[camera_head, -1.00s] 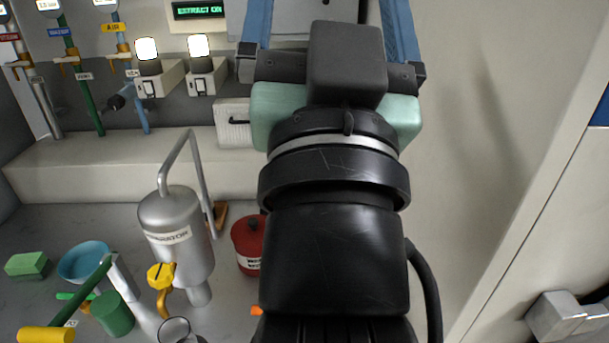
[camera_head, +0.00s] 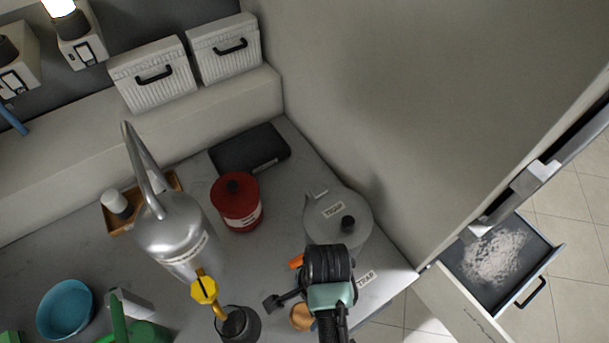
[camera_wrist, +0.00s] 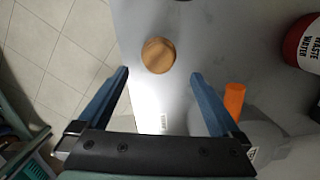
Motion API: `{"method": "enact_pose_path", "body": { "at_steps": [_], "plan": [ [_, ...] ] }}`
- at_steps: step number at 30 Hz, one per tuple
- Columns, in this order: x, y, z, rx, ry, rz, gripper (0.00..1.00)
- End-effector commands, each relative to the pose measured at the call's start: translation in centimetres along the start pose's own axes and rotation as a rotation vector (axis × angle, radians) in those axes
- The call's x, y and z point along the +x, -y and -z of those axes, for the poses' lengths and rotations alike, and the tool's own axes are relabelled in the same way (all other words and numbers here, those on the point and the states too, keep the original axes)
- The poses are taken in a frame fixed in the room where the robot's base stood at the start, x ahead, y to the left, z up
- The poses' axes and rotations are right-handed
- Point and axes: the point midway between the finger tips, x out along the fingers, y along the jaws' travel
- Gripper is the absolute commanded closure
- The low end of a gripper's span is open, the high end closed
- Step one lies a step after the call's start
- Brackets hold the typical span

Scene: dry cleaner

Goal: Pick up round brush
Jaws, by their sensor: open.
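The round brush, seen as a round tan wooden top, (camera_wrist: 158,55) rests on the grey counter (camera_wrist: 205,30) in the wrist view. No bristles show. In the head view what looks like the same wooden round (camera_head: 301,317) is partly hidden by my arm near the counter's right front. My gripper (camera_wrist: 159,76) is open, with its two blue fingers pointing toward the brush. The brush appears just beyond the fingertips, between their lines, and nothing is held. In the head view my teal gripper body shows, but the fingers are hard to make out.
An orange piece (camera_wrist: 234,100) lies beside the right finger. A red waste water can (camera_head: 237,202), a grey trap canister (camera_head: 338,225), a silver separator (camera_head: 178,235) and a dark cup (camera_head: 238,325) stand nearby. An open lint drawer (camera_head: 490,255) is at right.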

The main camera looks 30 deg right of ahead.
Motion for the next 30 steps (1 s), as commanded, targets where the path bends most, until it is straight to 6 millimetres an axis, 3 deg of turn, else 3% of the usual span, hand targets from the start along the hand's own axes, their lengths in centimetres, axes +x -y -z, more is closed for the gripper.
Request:
{"method": "enact_pose_path", "body": {
  "at_steps": [3,11,21,30],
  "plan": [
    [2.0,0.0,0.0,-0.001,0.0,-0.002,0.0],
    [3.8,0.0,0.1,-0.003,-0.002,0.002,0.0],
    [8.0,-0.4,0.3,-0.004,-0.003,0.004,0.0],
    [8.5,-0.3,0.3,-0.004,-0.003,0.006,0.0]
  ]
}}
